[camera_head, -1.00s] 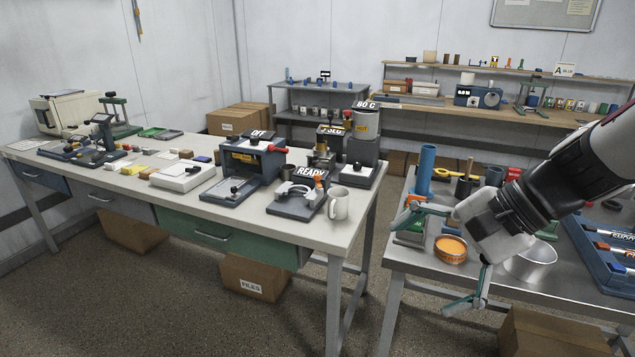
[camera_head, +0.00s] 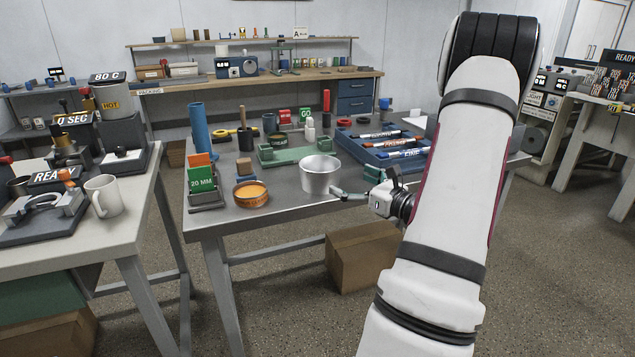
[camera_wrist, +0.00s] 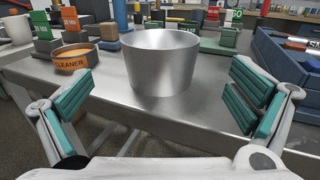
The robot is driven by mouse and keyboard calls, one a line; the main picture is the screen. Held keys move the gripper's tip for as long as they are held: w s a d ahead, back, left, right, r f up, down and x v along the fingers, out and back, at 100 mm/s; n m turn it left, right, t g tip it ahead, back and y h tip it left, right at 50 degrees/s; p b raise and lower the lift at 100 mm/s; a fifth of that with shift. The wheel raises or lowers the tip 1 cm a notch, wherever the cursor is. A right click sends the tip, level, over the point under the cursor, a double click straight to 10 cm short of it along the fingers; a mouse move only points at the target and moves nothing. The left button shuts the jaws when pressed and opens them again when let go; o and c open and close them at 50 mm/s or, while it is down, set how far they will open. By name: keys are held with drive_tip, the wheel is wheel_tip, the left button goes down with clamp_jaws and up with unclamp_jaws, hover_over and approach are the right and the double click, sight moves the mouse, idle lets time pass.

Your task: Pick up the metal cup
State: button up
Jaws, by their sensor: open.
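The metal cup (camera_head: 320,176) is a wide, plain silver vessel standing upright near the front edge of the grey metal table (camera_head: 290,209). In the wrist view the cup (camera_wrist: 160,66) stands ahead, centred between the two teal-padded fingers of my gripper (camera_wrist: 165,112). The fingers are spread wide and nothing is between them. In the head view my gripper (camera_head: 354,192) is at the table's front edge, just right of the cup. One finger appears close to the cup's lower side; I cannot tell whether it touches. My arm hides part of the table's right side.
An orange tin labelled cleaner (camera_wrist: 76,57) stands left of the cup. A blue tray with markers (camera_head: 385,146) lies behind right, and a green fixture (camera_head: 291,154) behind. A blue tube (camera_head: 199,128) stands at the left. A cardboard box (camera_head: 357,255) is under the table.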

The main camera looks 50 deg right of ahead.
drive_tip(key=b, duration=0.1)
approach(307, 160)
drive_tip(key=w, duration=0.2)
drive_tip(key=w+d, duration=0.1)
drive_tip(key=w, duration=0.1)
drive_tip(key=shift+w, duration=0.3)
drive_tip(key=c, duration=0.9)
